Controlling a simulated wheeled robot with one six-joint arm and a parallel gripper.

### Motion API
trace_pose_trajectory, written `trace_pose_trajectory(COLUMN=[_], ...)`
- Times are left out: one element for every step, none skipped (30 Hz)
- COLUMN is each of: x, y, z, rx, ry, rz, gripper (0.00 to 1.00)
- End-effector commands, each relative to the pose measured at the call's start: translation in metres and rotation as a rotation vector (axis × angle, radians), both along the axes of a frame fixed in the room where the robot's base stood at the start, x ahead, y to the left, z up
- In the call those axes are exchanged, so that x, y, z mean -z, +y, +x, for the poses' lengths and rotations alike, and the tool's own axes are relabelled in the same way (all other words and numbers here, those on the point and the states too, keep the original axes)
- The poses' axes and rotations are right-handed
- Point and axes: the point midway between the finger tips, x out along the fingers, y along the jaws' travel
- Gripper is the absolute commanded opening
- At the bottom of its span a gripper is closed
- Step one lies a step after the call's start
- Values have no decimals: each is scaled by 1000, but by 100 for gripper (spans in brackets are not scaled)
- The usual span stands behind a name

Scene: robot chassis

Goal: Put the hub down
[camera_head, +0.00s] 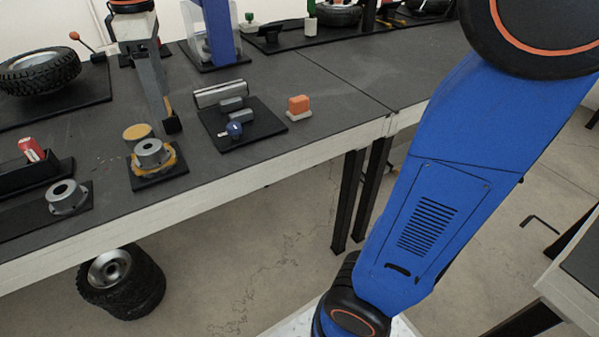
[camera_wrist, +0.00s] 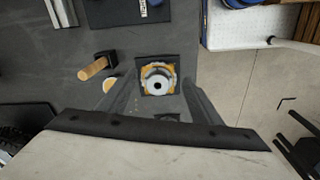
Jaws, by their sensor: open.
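A grey flanged hub (camera_head: 151,151) rests in an orange-yellow base (camera_head: 172,161) on a small black mat (camera_head: 160,179). In the wrist view this hub (camera_wrist: 157,83) appears between the two fingers of my gripper (camera_wrist: 159,80). The fingers are spread and hold nothing. In the head view my gripper (camera_head: 150,88) hangs down just behind the hub, with one grey finger plainly visible. I cannot tell its exact height over the mat. A second grey hub (camera_head: 67,196) lies on another black mat to the left, partly hidden by my gripper in the wrist view.
A yellow disc (camera_head: 138,132) and a wooden handle with a black end (camera_wrist: 95,68) are close by the hub. A black mat with grey parts (camera_head: 240,130) and an orange block (camera_head: 299,106) are to the right. A red can (camera_head: 31,149) sits left.

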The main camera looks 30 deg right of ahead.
Motion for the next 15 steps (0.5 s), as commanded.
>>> trace_pose_trajectory(x=[5, 9, 15, 19, 24, 31, 36, 41, 48, 55, 60, 69, 75, 81, 90], y=[-21, -31, -44, -53, -63, -75, -83, -92, -103, -111, -118, -128, -135, -142, -151], z=[-10, -15, -21, -27, -32, -39, -45, -51, -59, -66, -72, -81, -87, -93, -103], rx=[73, 116, 174, 218, 261, 318, 361, 404, 460, 503, 545, 603, 645, 687, 743], ry=[-18, -26, -38, -49, -57, -71, -80, -89, -102, -111, -121, -133, -141, -152, -164], rz=[12, 18, 28, 36, 43, 54, 62, 70, 81, 88, 98, 110, 118, 127, 139], gripper=[59, 59, 59, 59, 59, 59, 59, 59, 59, 59, 59, 59, 59, 59, 59])
